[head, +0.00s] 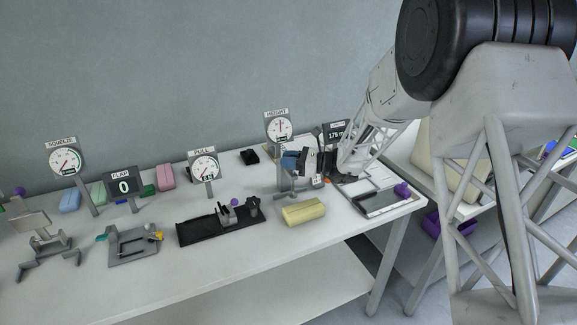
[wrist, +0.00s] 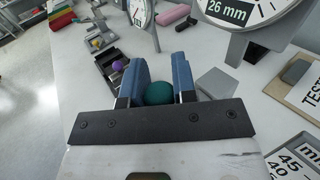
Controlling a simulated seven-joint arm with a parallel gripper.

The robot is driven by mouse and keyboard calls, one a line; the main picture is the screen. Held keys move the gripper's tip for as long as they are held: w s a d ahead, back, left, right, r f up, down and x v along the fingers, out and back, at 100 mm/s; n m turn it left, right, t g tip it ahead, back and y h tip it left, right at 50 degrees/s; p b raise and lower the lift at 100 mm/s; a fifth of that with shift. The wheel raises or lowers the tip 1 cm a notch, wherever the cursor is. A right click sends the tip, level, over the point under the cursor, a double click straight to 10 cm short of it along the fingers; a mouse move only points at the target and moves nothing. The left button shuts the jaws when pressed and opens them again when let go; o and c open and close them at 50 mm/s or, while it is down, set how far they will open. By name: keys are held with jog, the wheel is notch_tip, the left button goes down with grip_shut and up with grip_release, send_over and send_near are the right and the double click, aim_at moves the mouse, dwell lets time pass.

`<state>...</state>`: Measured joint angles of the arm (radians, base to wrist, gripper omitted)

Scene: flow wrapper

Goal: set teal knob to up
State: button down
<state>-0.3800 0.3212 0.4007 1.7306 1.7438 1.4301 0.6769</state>
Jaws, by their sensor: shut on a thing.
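The teal knob (wrist: 158,93) is a dark teal ball in the wrist view, between the two blue fingers of my gripper (wrist: 158,78). My gripper is shut on it. In the head view my gripper (head: 289,161) is over the grey stand below the HEIGHT gauge (head: 279,127), and the knob is hidden behind the fingers and hand. A large dial with a 26 mm display (wrist: 229,11) stands beyond my right finger in the wrist view.
A pale yellow block (head: 304,212) lies in front of the stand. A black slide fixture with a purple ball (head: 234,202) is to its left. The PULL gauge (head: 204,168) stands behind the slide.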

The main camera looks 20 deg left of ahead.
jog(key=shift+r, duration=1.8)
jog(key=c, duration=0.9)
grip_release()
jog(key=w+d, duration=0.1)
jog(key=d, duration=0.6)
jog(key=shift+w+d, duration=0.15)
jog(key=shift+d, duration=0.2)
